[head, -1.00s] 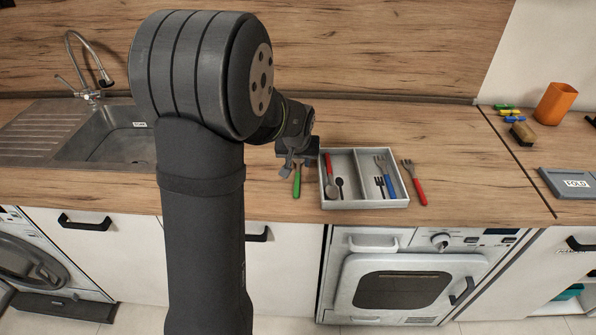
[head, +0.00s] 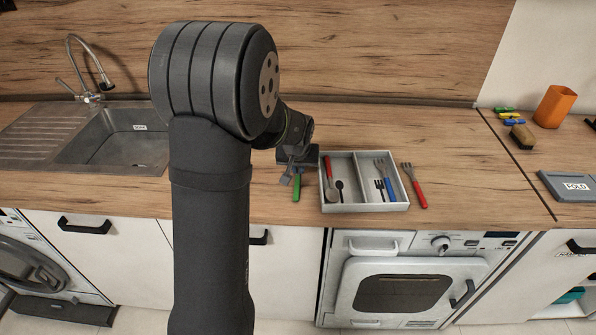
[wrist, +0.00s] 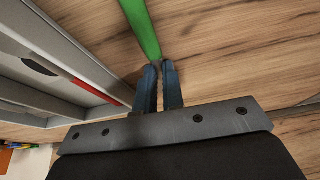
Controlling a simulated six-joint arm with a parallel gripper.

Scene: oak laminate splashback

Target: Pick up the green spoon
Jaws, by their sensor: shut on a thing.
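The green spoon (head: 297,187) is at the counter's front part, just left of the grey cutlery tray; only its green handle shows. My gripper (head: 290,177) is over it and hides the rest. In the wrist view the green handle (wrist: 142,27) runs from the top edge down to the fingertips. My gripper (wrist: 160,66) is shut on the spoon there, its two dark blue fingers close together. Whether the spoon is clear of the counter I cannot tell.
The cutlery tray (head: 321,196) stands right beside my gripper, with red, blue and dark cutlery in it. A red-handled fork (head: 417,188) lies to its right. The sink (head: 122,160) is at the left. An orange cup (head: 554,106) stands far right.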

